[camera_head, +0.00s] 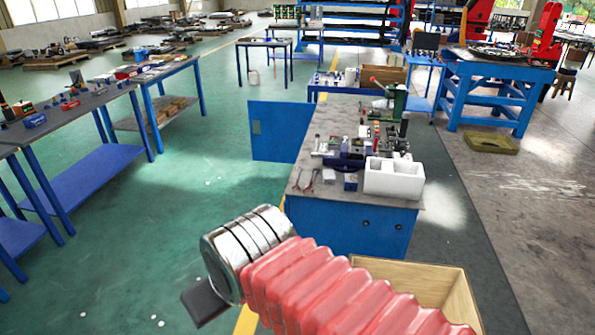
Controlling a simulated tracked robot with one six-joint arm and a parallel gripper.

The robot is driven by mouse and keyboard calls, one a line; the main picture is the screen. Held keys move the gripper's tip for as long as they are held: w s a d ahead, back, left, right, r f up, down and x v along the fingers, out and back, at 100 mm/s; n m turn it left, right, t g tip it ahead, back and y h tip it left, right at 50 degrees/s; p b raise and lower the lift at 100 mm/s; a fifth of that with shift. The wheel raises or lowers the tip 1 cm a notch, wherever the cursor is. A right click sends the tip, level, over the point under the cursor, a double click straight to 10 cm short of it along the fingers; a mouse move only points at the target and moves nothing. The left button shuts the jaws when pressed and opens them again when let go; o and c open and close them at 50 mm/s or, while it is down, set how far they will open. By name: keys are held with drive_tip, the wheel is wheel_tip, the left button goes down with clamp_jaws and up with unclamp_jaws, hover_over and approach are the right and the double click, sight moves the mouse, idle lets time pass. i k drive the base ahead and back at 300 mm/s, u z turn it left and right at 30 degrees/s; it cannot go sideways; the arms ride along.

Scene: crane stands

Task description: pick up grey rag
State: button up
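I cannot make out a grey rag anywhere in the head view. My arm, with red bellows and shiny metal rings, reaches in from the bottom right. At its end, a dark block of my gripper (204,302) shows at the lower left, over the green floor. The fingertips are not clear, so I cannot tell whether the gripper is open or shut, and I see nothing in it.
A blue workbench (350,228) stands ahead, with tools and a white box (393,178) on its grey top. Its blue door (278,131) is open. A wooden crate (420,284) is partly behind my arm. Blue tables (80,182) line the left. Green floor between is clear.

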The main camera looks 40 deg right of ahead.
sight(328, 174)
drive_tip(key=u, duration=0.2)
drive_tip(key=i, duration=1.65)
drive_tip(key=z, duration=0.4)
drive_tip(key=i, duration=0.8)
drive_tip(key=z, duration=0.8)
drive_tip(key=i, duration=0.55)
drive_tip(key=z, duration=0.7)
drive_tip(key=i, duration=0.45)
drive_tip(key=z, duration=0.25)
